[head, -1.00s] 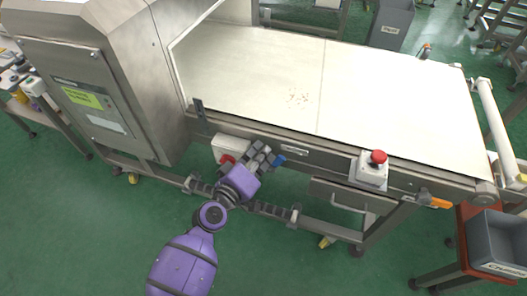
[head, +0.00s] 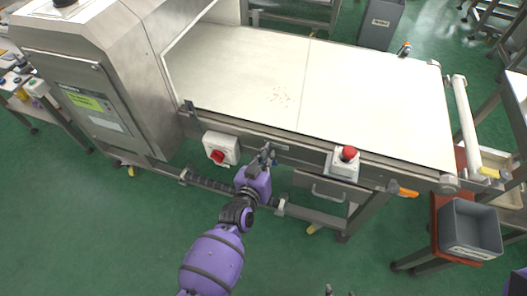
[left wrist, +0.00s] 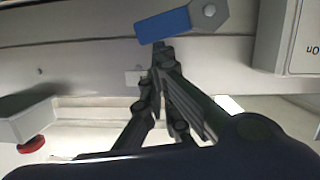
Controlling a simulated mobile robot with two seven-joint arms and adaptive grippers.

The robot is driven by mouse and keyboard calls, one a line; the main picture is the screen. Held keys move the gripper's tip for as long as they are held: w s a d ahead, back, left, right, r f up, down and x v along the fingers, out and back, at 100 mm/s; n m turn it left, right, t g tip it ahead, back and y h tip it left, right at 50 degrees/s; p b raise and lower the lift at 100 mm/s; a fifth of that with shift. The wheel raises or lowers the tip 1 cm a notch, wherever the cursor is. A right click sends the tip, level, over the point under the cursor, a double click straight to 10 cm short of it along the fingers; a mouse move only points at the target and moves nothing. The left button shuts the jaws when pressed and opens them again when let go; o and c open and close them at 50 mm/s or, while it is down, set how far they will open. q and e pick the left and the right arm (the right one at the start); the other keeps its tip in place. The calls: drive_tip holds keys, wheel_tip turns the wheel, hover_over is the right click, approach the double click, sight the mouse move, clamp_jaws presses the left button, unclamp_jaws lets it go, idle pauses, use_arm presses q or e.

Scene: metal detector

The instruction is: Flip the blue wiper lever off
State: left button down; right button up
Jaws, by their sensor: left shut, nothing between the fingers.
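The blue wiper lever (left wrist: 165,26) is on the conveyor's metal side rail. In the left wrist view its blue arm runs from a grey mount (left wrist: 208,12) at its right, tilting slightly down to the left. My left gripper (left wrist: 160,48) is shut and empty. Its tips lie just below the lever's blue arm; I cannot tell whether they touch it. In the head view my left gripper (head: 268,152) is at the front rail and hides most of the lever. Two small dark tips, possibly my right gripper (head: 339,291), show at the bottom edge.
A white box with a red rotary switch (head: 220,149) is left of my left gripper. A red emergency stop button (head: 348,154) is on the rail to the right. The conveyor belt (head: 375,105) lies behind. A grey bin (head: 472,228) stands at right. Floor in front is clear.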

use_arm(q)
drive_tip(key=shift+s+d+f+m, duration=0.15)
drive_tip(key=shift+d+f+m, duration=0.2)
drive_tip(key=shift+m, duration=0.05)
drive_tip(key=shift+d+f, duration=0.2)
drive_tip(key=shift+f, duration=0.05)
use_arm(e)
drive_tip(key=shift+w+r, duration=0.1)
drive_tip(key=shift+r, duration=0.1)
use_arm(q)
drive_tip(key=shift+d, duration=0.1)
use_arm(e)
drive_tip(key=shift+r, duration=0.1)
use_arm(q)
drive_tip(key=shift+r+p, duration=0.5)
drive_tip(key=r, duration=0.1)
drive_tip(key=r+p, duration=0.2)
drive_tip(key=shift+w+r, duration=0.3)
drive_tip(key=v, duration=1)
drive_tip(key=shift+s+f, duration=0.35)
drive_tip(key=shift+s, duration=0.05)
use_arm(e)
drive_tip(key=r, duration=0.2)
drive_tip(key=w+r, duration=0.1)
drive_tip(key=shift+d+r+t, duration=0.15)
drive_tip(key=shift+r+t, duration=0.2)
drive_tip(key=shift+t, duration=0.05)
